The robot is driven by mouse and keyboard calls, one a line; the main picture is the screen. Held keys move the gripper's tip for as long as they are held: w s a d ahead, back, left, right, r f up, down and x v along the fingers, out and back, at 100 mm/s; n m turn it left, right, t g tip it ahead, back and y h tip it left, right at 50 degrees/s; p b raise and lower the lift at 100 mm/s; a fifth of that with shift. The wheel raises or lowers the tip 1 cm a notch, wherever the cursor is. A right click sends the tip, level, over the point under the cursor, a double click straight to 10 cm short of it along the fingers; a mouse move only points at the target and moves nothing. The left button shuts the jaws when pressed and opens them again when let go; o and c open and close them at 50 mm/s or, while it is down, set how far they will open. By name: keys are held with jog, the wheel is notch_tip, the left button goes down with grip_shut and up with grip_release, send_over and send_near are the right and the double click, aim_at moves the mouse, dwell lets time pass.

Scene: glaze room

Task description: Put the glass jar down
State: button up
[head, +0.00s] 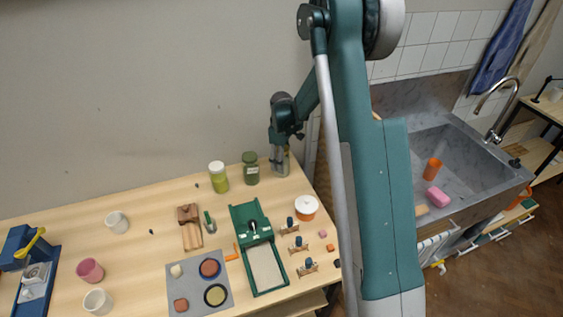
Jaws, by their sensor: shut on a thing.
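My gripper (280,150) is at the back right corner of the wooden table (140,190), pointing down. It is shut on a pale, see-through glass jar (281,167), which looks upright. The gripper hides the jar's top. The jar's base is at or just above the tabletop; I cannot tell whether it touches. To its left stand a dark green jar (250,170) and a light green jar with a white lid (219,178), both apart from it.
A green tray (265,265) and a grey mat (230,290) lie nearer the front. Clear wood lies left of the jars. A stone sink (450,160) is right of the table.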

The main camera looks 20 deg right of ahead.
jog(key=shift+f, duration=0.1)
jog(key=o, duration=1.3)
notch_tip(320, 180, up, 12)
jog(key=shift+r, duration=0.1)
dwell(0.8)
